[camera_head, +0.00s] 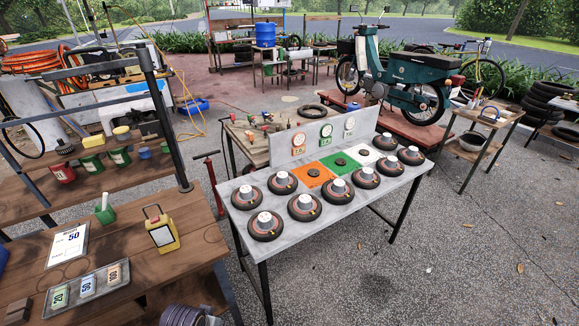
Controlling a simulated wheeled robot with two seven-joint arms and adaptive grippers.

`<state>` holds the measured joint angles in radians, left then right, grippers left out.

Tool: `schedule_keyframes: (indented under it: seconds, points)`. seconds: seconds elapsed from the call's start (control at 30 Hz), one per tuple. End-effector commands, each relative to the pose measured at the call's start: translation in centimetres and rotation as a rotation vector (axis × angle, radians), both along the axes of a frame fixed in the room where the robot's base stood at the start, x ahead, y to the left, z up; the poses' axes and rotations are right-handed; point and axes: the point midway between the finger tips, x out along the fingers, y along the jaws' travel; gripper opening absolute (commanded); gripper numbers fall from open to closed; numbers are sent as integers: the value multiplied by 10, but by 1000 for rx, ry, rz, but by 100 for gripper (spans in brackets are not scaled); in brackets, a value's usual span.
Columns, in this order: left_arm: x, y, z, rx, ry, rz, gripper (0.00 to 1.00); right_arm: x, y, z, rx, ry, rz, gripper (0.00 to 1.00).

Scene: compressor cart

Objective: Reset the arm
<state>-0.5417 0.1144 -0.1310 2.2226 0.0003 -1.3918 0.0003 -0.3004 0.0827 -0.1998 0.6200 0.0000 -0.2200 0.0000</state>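Neither of my grippers shows in the head view, and I cannot tell where my arms are. A grey table (345,222) stands in the middle of the view. Several small black wheels with pale hubs lie on it, such as one at the front left (265,226) and one at the right (411,156). An upright grey panel (282,153) with several round dials stands along the back edge.
A wooden bench (105,240) at the left holds a yellow device (161,230), a paper card (68,246) and a tray of numbered cards (72,306). A green moped (400,70) stands behind on a red platform. Open paved floor (480,250) lies at the right.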

Motion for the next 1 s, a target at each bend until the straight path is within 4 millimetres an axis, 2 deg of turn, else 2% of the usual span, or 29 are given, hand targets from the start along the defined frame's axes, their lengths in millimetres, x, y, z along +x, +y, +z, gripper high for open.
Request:
schedule_keyframes:
  seconds: [0.1, 0.47, 0.77, 1.0]
  points:
    - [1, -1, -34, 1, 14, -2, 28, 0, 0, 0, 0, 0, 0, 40]
    - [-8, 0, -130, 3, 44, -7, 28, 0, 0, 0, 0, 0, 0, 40]
    - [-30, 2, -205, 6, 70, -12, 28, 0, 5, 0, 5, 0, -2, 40]
    - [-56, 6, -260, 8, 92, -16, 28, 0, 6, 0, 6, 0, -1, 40]
